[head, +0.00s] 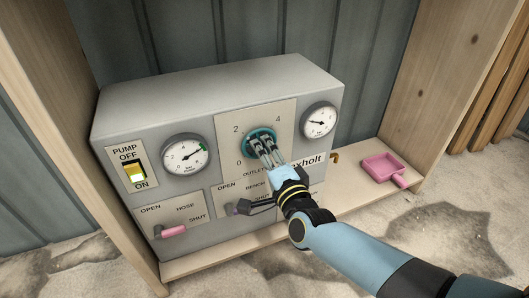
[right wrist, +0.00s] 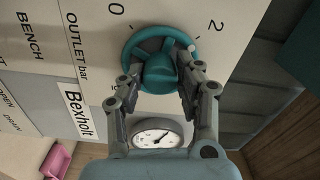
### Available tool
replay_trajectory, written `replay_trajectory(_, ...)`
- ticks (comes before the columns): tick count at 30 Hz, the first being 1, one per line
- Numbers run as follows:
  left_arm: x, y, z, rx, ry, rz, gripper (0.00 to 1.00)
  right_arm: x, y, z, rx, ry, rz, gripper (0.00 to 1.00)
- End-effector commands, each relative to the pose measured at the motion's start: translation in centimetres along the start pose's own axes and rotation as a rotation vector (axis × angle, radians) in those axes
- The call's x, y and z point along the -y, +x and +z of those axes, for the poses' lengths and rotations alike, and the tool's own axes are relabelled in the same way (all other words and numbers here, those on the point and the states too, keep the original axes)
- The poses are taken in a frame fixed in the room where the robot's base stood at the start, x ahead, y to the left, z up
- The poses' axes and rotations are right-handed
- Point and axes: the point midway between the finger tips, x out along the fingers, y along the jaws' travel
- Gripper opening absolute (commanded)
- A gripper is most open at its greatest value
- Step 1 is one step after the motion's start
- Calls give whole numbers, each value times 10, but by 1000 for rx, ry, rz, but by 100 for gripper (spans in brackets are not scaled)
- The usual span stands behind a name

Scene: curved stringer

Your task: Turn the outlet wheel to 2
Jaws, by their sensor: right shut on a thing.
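The teal outlet wheel (head: 251,135) is on the grey pump panel, with 0, 2 and 4 printed around it. My right gripper (head: 264,148) is at the wheel and partly covers it. In the right wrist view, the right gripper's fingers (right wrist: 160,82) are on either side of the wheel's raised hub (right wrist: 158,70), shut on it. A small pale mark (right wrist: 191,47) on the wheel's rim lies on the side of the printed 2 (right wrist: 218,26); the exact reading is hard to tell. My left gripper is not in view.
The panel has a left gauge (head: 186,155), a right gauge (head: 319,121) and a pump switch (head: 134,173). Below are a pink hose lever (head: 173,231) and a dark bench lever (head: 238,208). A pink dustpan (head: 382,167) lies on the wooden shelf. Wooden side boards flank the panel.

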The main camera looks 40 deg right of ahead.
Motion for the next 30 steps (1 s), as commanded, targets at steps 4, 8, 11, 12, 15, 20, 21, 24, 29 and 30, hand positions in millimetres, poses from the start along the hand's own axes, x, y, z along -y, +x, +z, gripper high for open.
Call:
replay_trajectory(4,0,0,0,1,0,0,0,-1,-1,0,1,-1,3,2)
replay_trajectory(8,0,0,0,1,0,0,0,-1,-1,0,0,-2,2,51)
replay_trajectory(11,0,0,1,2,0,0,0,-1,0,0,0,-2,2,57)
replay_trajectory(12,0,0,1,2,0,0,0,-1,0,0,0,-2,1,57)
replay_trajectory(15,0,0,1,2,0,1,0,0,0,0,0,-2,1,57)
replay_trajectory(20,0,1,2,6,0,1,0,-1,-6,0,0,-2,2,57)
replay_trajectory(21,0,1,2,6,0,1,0,-1,-11,0,1,-2,2,57)
replay_trajectory(24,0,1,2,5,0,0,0,-2,-29,0,1,-2,4,57)
replay_trajectory(29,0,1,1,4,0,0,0,-2,-66,0,0,-1,5,57)
replay_trajectory(30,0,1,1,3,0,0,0,-2,-75,0,1,-2,5,57)
